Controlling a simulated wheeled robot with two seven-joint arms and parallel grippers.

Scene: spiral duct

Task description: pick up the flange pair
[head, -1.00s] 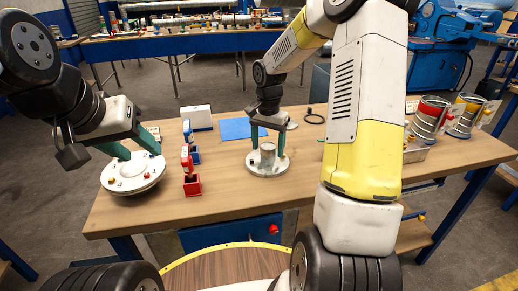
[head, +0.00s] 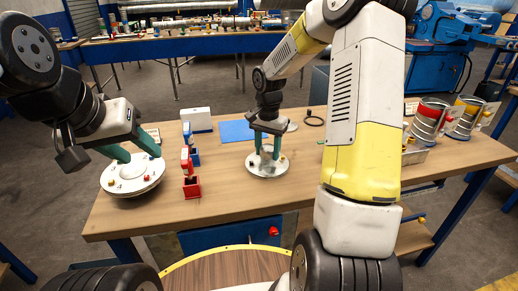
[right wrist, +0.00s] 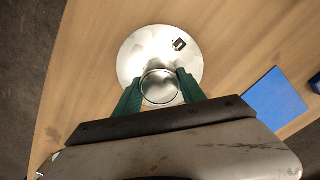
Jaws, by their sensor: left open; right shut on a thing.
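A round silver flange piece (head: 268,168) with an upright neck stands on the wooden table near its middle. My right gripper (head: 267,153) points down over it. In the right wrist view, its green fingers (right wrist: 160,84) are shut on the round neck, one on each side, and the flange disc (right wrist: 150,45) shows beyond them. The flange appears to rest on the table. A white round disc (head: 117,184) with small coloured knobs sits at the table's left edge. My left gripper (head: 139,155) is open just above it; whether its fingers touch it is unclear.
A red clamp-like item (head: 191,187) and a blue one (head: 194,157) stand between the discs. A blue sheet (head: 236,131), a white box (head: 197,119) and a black ring (head: 314,118) lie behind. Metal cans (head: 427,122) stand at the right. The front middle of the table is clear.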

